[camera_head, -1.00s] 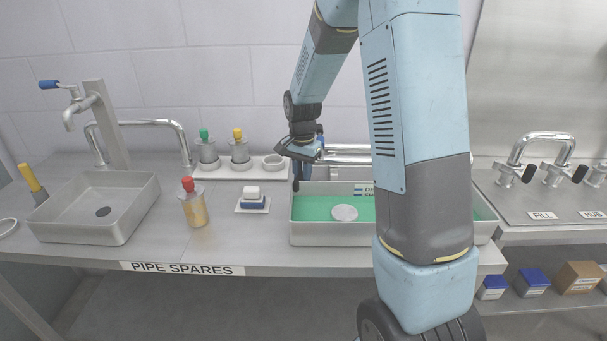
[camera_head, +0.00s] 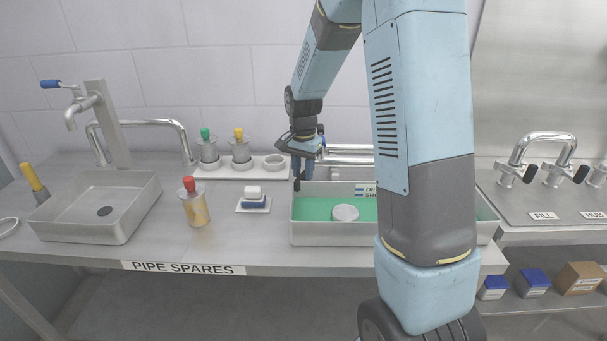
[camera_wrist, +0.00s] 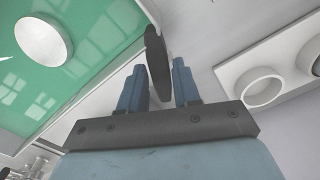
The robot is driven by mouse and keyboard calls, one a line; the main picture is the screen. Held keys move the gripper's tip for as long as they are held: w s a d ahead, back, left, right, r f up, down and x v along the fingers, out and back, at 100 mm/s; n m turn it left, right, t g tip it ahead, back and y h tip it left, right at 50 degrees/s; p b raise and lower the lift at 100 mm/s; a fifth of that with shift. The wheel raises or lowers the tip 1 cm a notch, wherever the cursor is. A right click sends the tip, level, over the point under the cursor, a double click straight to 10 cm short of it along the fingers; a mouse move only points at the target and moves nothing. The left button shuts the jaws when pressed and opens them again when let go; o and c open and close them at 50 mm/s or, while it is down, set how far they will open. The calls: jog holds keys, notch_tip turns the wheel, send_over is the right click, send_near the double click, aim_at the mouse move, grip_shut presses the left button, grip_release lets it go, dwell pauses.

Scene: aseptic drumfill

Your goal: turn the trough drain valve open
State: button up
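The trough (camera_head: 340,238) is a grey rectangular basin of green liquid, with a white round disc (camera_head: 345,212) in it. At its back left corner is a dark upright paddle, which I take for the drain valve handle (camera_head: 297,184). In the wrist view the dark handle (camera_wrist: 156,60) stands between my gripper's (camera_wrist: 160,82) two blue fingers. The fingers are apart, with a gap visible on the right side; contact on the left side is unclear. In the head view my gripper (camera_head: 299,165) points down over that corner. The valve body is hidden.
A white holder (camera_head: 231,172) with green- and yellow-topped vessels stands behind, left of my gripper. A red-topped bottle (camera_head: 194,203) and a blue-and-white block (camera_head: 254,199) stand left of the trough. Curved pipes (camera_head: 345,160) run behind it. A grey sink (camera_head: 85,230) is far left.

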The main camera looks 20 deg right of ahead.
aim_at(303, 176)
notch_tip(303, 176, up, 13)
jog(key=shift+f, duration=0.2)
dwell(0.4)
jog(key=s+r+n+t, duration=0.2)
jog(key=s+r+n, duration=0.2)
jog(key=s, duration=1)
jog(key=s+d+r+n+t, duration=0.1)
jog(key=s+r+n+t, duration=0.2)
jog(key=s, duration=1.1)
jog(key=shift+s+r+n+t, duration=0.3)
jog(key=shift+r+n, duration=0.5)
jog(key=shift+n, duration=0.2)
